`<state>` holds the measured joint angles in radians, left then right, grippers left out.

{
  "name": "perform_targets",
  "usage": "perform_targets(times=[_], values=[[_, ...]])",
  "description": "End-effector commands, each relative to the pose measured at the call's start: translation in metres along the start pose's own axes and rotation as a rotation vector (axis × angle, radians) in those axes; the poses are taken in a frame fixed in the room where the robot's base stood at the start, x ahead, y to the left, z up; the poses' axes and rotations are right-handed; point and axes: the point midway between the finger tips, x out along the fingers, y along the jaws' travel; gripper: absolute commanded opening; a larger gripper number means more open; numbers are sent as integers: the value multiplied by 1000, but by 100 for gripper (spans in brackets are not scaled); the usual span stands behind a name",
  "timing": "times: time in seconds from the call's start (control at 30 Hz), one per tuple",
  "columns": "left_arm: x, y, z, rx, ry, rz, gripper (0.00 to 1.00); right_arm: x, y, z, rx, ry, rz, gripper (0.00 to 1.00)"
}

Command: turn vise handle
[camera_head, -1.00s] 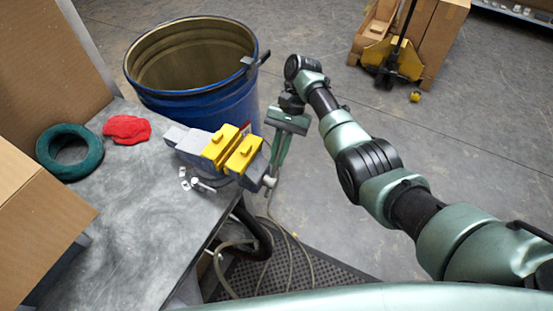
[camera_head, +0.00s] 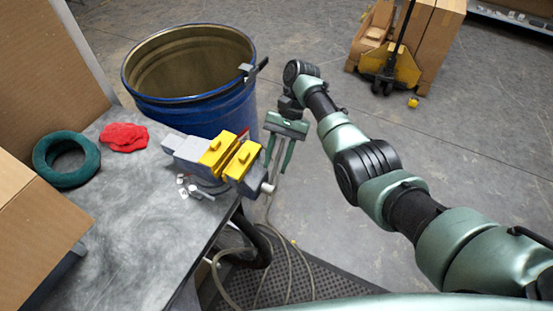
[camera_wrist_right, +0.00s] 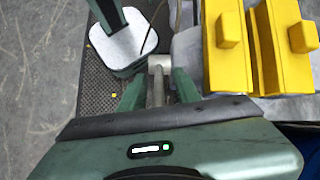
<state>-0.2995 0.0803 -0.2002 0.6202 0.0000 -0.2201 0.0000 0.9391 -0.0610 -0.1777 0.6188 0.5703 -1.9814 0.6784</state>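The vise (camera_head: 190,149) is grey with yellow jaws (camera_head: 240,161) and sits at the table's right edge. Its silver screw end (camera_head: 267,187) sticks out beyond the edge. In the right wrist view, the yellow jaws (camera_wrist_right: 280,45) are at the upper right and the thin grey handle bar (camera_wrist_right: 158,88) is at the centre. My right gripper (camera_head: 277,168) points down beside the screw end. In the wrist view, its two fingers (camera_wrist_right: 158,82) stand apart with the bar between them, with gaps visible on both sides. My left gripper is not in view.
A blue drum (camera_head: 200,105) stands behind the vise. A green ring (camera_head: 45,176), a red cloth (camera_head: 124,137) and small white pieces (camera_head: 184,192) lie on the grey table (camera_head: 125,230). A cardboard box (camera_head: 35,225) is at left. Hoses (camera_head: 290,255) hang below the vise.

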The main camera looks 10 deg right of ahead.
Motion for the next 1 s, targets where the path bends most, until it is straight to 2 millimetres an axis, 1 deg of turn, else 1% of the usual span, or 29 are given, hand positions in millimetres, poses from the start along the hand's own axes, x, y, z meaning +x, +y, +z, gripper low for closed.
perform_targets(times=[0.13, 0.2, 0.3, 0.5, 0.63, 0.87, 0.9, 0.97, 1.0], values=[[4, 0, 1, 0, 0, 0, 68, -14, 0, -1, 0, 3, -1, 33], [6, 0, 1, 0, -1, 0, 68, -26, 0, -2, 0, 4, -2, 33], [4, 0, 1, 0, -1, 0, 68, -46, 0, 0, 2, 3, 0, 33], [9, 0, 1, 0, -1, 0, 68, -71, -1, -1, 0, 2, -2, 33], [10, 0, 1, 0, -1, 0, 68, -77, -1, -1, 0, 1, -1, 33], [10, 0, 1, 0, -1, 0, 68, -78, 0, 0, 0, 1, -1, 33], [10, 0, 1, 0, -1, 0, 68, -78, 0, 0, 0, 1, -1, 27], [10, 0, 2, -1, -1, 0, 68, -76, 1, -3, 4, 8, -2, 10], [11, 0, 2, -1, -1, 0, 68, -74, 4, -9, 12, 23, -5, 0]])
